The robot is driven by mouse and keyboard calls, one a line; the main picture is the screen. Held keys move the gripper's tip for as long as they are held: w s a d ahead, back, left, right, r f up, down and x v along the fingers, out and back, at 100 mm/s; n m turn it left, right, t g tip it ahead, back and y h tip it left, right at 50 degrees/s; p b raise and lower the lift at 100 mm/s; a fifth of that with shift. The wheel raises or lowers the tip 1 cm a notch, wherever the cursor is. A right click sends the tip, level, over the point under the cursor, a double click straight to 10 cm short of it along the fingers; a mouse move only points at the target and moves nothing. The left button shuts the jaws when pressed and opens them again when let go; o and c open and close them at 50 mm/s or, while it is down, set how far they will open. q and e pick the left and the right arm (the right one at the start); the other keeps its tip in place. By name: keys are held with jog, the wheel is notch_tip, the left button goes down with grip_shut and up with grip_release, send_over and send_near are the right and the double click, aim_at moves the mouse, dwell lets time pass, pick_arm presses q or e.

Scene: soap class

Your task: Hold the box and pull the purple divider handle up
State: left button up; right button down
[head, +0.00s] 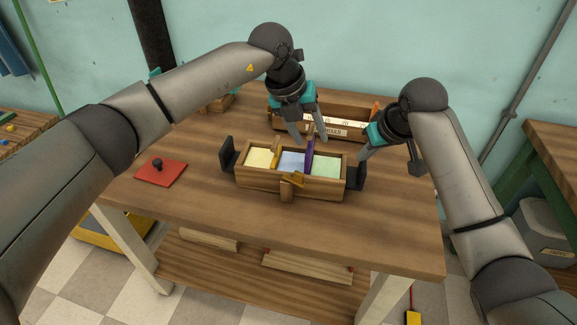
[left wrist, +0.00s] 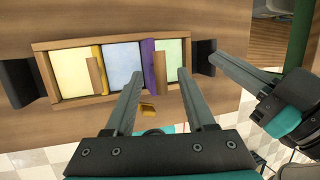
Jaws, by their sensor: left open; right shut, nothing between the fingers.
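The wooden box (head: 262,183) stands mid-table with yellow, blue and green compartments. The purple divider (head: 309,147) stands upright between blue and green; it also shows in the left wrist view (left wrist: 149,62). A yellow divider (head: 276,153) separates yellow and blue. My left gripper (head: 311,139) is open above the box; in the left wrist view its fingers (left wrist: 158,88) point at the box, with the purple divider's lower end between their lines. Contact cannot be told. My right gripper (head: 363,156) is shut and empty by the box's right black end handle (head: 357,175).
A tan latch-like piece (head: 292,180) is on the box's front. A red plate with a black knob (head: 160,173) lies at left. A wooden tray (head: 355,141) stands behind the box. The table (head: 380,235) is clear in front.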

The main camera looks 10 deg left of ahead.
pick_arm(q)
jog(key=shift+r, duration=3.35)
pick_arm(e)
notch_tip(320, 180, up, 7)
